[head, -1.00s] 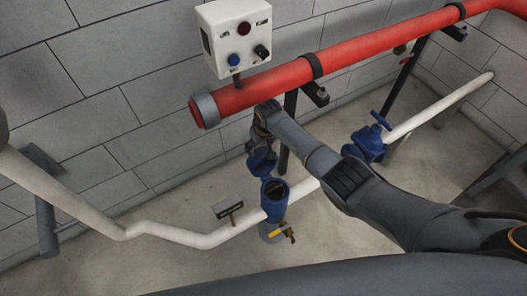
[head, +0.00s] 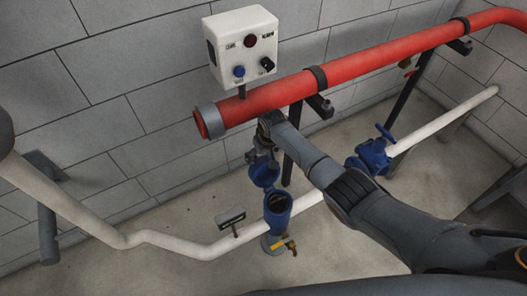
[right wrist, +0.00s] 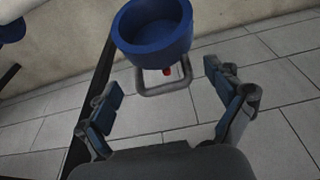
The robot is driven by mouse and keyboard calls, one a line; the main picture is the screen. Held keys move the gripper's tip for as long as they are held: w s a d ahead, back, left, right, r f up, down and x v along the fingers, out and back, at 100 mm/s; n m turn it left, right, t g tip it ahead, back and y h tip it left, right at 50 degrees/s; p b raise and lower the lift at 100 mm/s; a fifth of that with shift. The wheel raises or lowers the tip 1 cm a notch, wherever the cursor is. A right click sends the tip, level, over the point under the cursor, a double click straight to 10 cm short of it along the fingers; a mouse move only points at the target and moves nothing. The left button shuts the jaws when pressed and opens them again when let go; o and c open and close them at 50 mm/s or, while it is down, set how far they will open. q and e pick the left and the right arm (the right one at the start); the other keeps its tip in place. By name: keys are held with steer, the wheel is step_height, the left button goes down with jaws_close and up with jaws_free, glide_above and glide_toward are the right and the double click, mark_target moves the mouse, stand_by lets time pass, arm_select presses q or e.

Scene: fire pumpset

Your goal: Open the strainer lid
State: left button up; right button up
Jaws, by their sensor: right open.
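The blue strainer (head: 278,207) stands on the white pipe, and its open top shows a dark inside. Its blue lid (head: 264,175) is swung up at the wall side of the opening, tilted; the hinge is too small to make out. My right gripper (head: 262,152) is just above the lid in the head view. In the wrist view my right gripper (right wrist: 165,98) is open, its fingers apart on either side of the handle. My left gripper is not in view.
A red pipe (head: 350,74) runs along the wall above, with a white control box (head: 241,46) over its end. A blue valve (head: 373,157) sits on the white pipe (head: 170,237) to the right. A small sign (head: 231,219) stands left of the strainer.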

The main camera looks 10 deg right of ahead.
steer(key=v, duration=1.2)
steer(key=shift+r, duration=0.15)
steer(key=s+d+f+m, duration=0.1)
steer(key=s+d+f, duration=0.1)
steer(key=s+f, duration=0.5)
steer(key=s+d+f, duration=0.2)
steer(key=s+f, duration=0.2)
steer(key=f, duration=0.8)
steer(key=s+d+f+m, duration=0.1)
steer(key=s+d+f, duration=0.1)
steer(key=s+f, duration=0.5)
steer(key=s+d+f, duration=0.2)
steer(key=s+f, duration=0.3)
steer(key=s, duration=0.6)
steer(key=s+d+f+g, duration=0.1)
steer(key=s+f, duration=0.4)
steer(key=s, duration=0.6)
steer(key=s+d+f+h, duration=0.1)
steer(key=s+d+f, duration=0.2)
steer(key=s+f, duration=0.3)
steer(key=s, duration=0.5)
steer(key=shift+d+g, duration=0.3)
steer(key=shift+d, duration=0.1)
